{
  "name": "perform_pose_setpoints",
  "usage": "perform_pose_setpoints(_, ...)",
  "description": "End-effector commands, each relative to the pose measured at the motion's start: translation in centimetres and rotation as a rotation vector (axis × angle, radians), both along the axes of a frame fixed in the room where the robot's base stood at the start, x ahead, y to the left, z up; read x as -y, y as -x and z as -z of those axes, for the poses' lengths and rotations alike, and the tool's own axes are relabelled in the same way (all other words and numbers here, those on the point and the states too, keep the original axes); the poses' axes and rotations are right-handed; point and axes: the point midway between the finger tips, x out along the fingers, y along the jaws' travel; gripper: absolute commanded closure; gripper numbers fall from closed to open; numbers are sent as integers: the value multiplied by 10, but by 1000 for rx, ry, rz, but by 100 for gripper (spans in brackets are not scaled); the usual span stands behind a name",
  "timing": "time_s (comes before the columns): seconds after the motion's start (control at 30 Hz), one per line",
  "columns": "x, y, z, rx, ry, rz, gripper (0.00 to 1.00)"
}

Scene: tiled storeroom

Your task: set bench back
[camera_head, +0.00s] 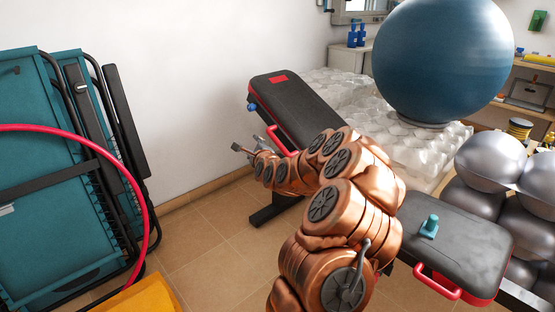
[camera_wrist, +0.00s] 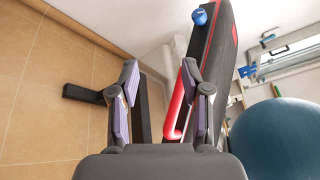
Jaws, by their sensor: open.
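The bench has a raised, tilted black back pad (camera_head: 292,103) with a red patch, a red side handle (camera_head: 274,137) and a blue knob (camera_head: 252,107). Its flat grey seat pad (camera_head: 470,240) is at the right, with another red handle (camera_head: 438,284). My arm hides the middle of the bench. My gripper (camera_head: 247,144) is open beside the back pad's lower left edge. In the wrist view, the red handle (camera_wrist: 178,105) shows between my open fingers (camera_wrist: 160,75), closer to the right finger. I cannot tell whether they touch. The blue knob (camera_wrist: 200,17) is above.
A small teal object (camera_head: 430,227) stands on the seat pad. A large blue ball (camera_head: 442,60) rests behind on a translucent lumpy stack (camera_head: 345,95). Folded teal equipment (camera_head: 45,190) and a pink hoop (camera_head: 142,195) stand left. Silver balls (camera_head: 490,160) crowd the right. Tiled floor (camera_head: 200,240) is clear left of my arm.

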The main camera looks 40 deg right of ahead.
Motion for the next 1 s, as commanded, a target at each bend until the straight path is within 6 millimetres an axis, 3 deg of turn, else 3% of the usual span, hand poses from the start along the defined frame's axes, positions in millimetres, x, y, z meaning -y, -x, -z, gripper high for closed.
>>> perform_pose_setpoints(0.03, 24, 8, 24, 48, -28, 56, 52)
perform_pose_setpoints(0.1, 49, 17, 36, 108, -57, 113, 52)
perform_pose_setpoints(0.23, 79, 31, 45, 188, -88, 184, 52)
perform_pose_setpoints(0.47, 95, 32, 47, 222, -96, 211, 52)
perform_pose_setpoints(1.0, 122, -9, 47, 219, -95, 208, 52)
